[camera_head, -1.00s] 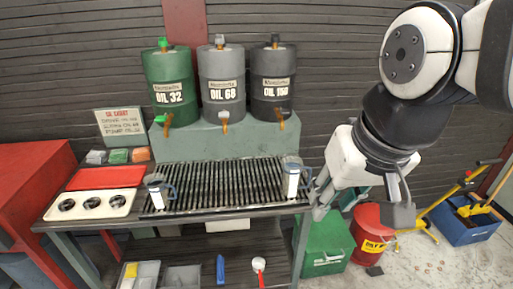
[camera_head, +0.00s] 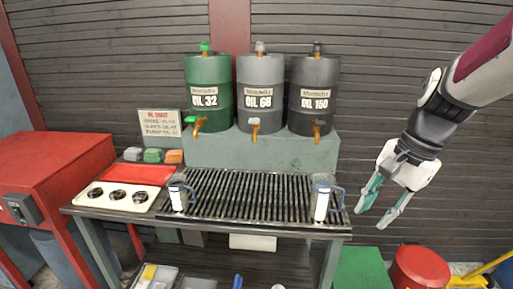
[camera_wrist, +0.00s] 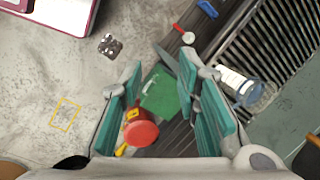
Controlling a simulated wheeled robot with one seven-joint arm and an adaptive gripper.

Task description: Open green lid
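A green OIL 32 drum (camera_head: 207,112) stands on the shelf behind the bench, with a small green cap (camera_head: 205,47) on its top that looks seated. A green-handled orange tap (camera_head: 197,122) is low on its front. My gripper (camera_head: 371,218) hangs at the right of the bench, away from the drum. Its teal fingers are spread and empty, pointing down. In the wrist view the fingers also show apart, above the floor and a green box (camera_wrist: 160,97). The drum is not in the wrist view.
The OIL 68 drum (camera_head: 261,100) and OIL 150 drum (camera_head: 313,100) stand right of the green one. Two jugs (camera_head: 178,197) (camera_head: 321,203) stand on the bench grate (camera_head: 250,195). A red bin (camera_head: 420,265) is on the floor at right.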

